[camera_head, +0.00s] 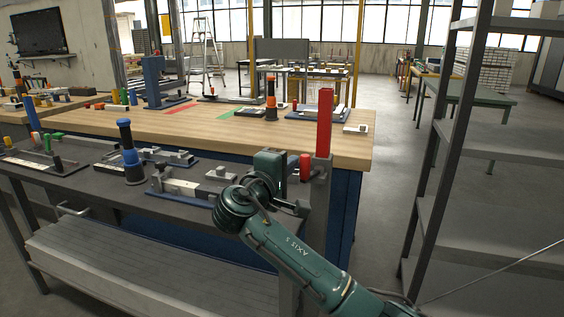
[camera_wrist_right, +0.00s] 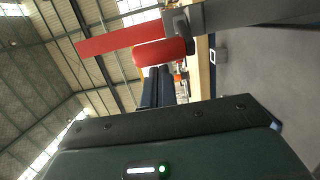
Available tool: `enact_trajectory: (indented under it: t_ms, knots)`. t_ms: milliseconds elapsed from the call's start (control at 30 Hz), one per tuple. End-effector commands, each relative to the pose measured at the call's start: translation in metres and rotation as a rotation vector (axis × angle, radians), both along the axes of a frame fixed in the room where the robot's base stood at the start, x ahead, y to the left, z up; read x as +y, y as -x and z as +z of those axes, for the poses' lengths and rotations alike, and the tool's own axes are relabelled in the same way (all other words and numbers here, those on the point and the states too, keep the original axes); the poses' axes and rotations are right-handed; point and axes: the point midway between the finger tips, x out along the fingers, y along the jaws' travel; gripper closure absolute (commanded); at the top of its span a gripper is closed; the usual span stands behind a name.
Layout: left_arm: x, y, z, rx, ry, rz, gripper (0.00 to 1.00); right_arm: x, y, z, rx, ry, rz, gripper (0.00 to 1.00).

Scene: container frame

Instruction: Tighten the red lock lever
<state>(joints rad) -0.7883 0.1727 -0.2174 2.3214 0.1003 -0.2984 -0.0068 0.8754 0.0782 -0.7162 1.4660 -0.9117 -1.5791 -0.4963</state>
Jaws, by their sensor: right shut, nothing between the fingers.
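A tall red bar (camera_head: 325,118) stands upright at the right end of the dark workbench, on a grey bracket (camera_head: 319,190). A short red cylinder (camera_head: 306,167) sits beside its foot; I cannot tell which of the two is the lever's handle. The wrist view shows the bar (camera_wrist_right: 122,40) and the cylinder (camera_wrist_right: 160,53) sideways. My right gripper (camera_head: 294,166) is just left of the cylinder. Its dark fingers (camera_wrist_right: 157,72) are shut and empty, with tips close to the cylinder; contact is unclear. My left gripper is not in view.
The dark workbench (camera_head: 85,182) holds fixtures and a blue-and-black post (camera_head: 129,152) left of my arm. A wooden-topped bench (camera_head: 215,125) stands behind it. A grey metal shelf (camera_head: 490,205) rises at the right, with open floor (camera_head: 385,180) between.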

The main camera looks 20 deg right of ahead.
Motion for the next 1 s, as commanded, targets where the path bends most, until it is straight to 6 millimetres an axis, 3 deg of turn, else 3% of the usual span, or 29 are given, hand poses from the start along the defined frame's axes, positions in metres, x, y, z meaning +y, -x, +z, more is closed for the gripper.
enact_trajectory:
  t_ms: [467,1000]
  knots:
    - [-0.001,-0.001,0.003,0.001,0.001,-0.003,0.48,-0.002,0.003,0.000,0.003,0.000,0.014,1.00]
    - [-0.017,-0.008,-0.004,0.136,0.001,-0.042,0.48,-0.018,0.029,0.001,0.002,0.001,0.367,1.00]
